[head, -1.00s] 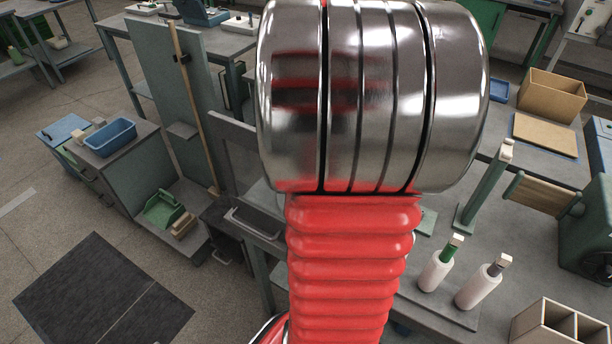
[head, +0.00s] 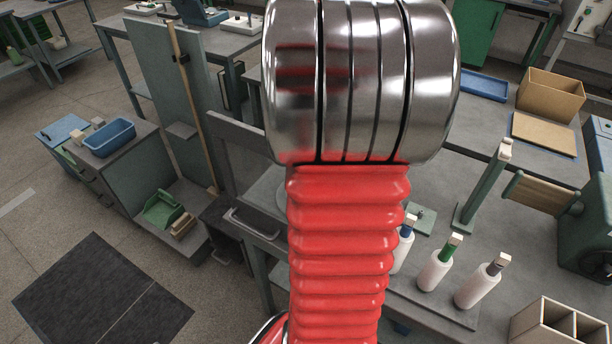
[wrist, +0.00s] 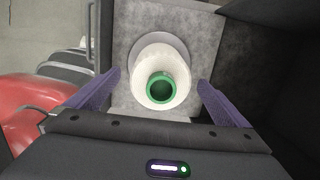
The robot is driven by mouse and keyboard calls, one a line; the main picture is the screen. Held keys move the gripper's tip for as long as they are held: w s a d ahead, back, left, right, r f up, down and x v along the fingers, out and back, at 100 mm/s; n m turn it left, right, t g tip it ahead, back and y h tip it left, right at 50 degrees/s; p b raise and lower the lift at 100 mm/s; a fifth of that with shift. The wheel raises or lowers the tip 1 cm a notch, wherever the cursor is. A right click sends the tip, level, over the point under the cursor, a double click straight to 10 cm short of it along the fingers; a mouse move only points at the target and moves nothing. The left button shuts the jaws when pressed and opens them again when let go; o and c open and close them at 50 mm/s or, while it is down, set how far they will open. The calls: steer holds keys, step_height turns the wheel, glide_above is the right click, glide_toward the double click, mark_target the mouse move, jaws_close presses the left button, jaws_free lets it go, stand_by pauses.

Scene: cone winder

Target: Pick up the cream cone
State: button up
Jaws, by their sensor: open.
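In the wrist view, the cream cone (wrist: 144,76) stands on a pale round disc (wrist: 160,40), seen from above, with a green ring around a dark hole at its end. My gripper (wrist: 159,80) is open. Its two purple fingers are on the left and right of the cone, with a visible gap on each side, and hold nothing. From this angle I cannot tell how far the fingertips are above the cone. In the head view, my arm hides the gripper and the cream cone.
A grey surface (wrist: 125,30) lies under the disc, with dark panels to the right. In the head view, several pale bobbins (head: 435,271) stand on the right-hand bench. A post (head: 478,195), a cardboard box (head: 551,95) and a divided box (head: 560,325) are also there.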

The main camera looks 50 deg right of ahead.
steer(key=f, duration=0.4)
steer(key=shift+w+f, duration=0.2)
steer(key=shift+w, duration=0.1)
steer(key=c, duration=1.2)
